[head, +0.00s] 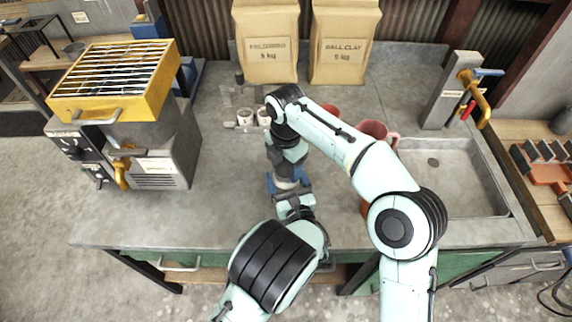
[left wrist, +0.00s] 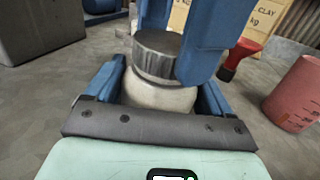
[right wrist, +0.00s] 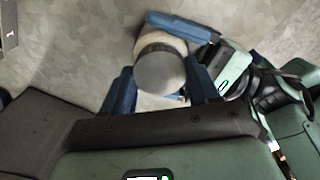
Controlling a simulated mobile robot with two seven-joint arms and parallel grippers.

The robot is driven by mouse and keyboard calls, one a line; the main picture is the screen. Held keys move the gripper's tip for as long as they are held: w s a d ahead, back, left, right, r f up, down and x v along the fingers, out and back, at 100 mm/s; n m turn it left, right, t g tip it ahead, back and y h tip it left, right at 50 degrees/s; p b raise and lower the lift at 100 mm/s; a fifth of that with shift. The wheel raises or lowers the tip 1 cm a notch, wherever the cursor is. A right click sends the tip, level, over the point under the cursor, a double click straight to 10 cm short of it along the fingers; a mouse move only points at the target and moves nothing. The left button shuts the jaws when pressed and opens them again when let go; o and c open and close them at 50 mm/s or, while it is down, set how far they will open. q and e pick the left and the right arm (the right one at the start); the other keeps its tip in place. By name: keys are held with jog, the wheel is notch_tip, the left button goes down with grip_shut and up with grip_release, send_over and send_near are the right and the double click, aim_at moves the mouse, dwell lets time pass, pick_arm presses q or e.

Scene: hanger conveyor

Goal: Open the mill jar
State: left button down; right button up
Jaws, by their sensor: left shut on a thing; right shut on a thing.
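The mill jar has a cream body (left wrist: 160,95) and a ribbed grey lid (left wrist: 155,55). It is upright at the middle of the worktop, mostly hidden by my arms in the head view. My left gripper (head: 287,187) is shut on the jar body, its blue fingers on either side low down. My right gripper (right wrist: 160,82) comes from above and is shut on the lid, which shows as a round grey top (right wrist: 160,72) in the right wrist view. The lid sits on the body. I cannot tell whether it is loosened.
Red mugs (head: 375,130) stand right of the jar, partly behind my right arm. Small pale cups (head: 245,116) stand behind left. Two paper bags (head: 345,45) stand at the back. A sink (head: 455,175) is at right, a yellow-topped kiln (head: 115,80) at left. The front-left worktop is clear.

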aim_at(286, 169)
jog(key=shift+r, duration=0.2)
dwell(0.4)
jog(key=shift+r, duration=0.9)
jog(key=shift+r, duration=2)
pick_arm(q)
grip_release()
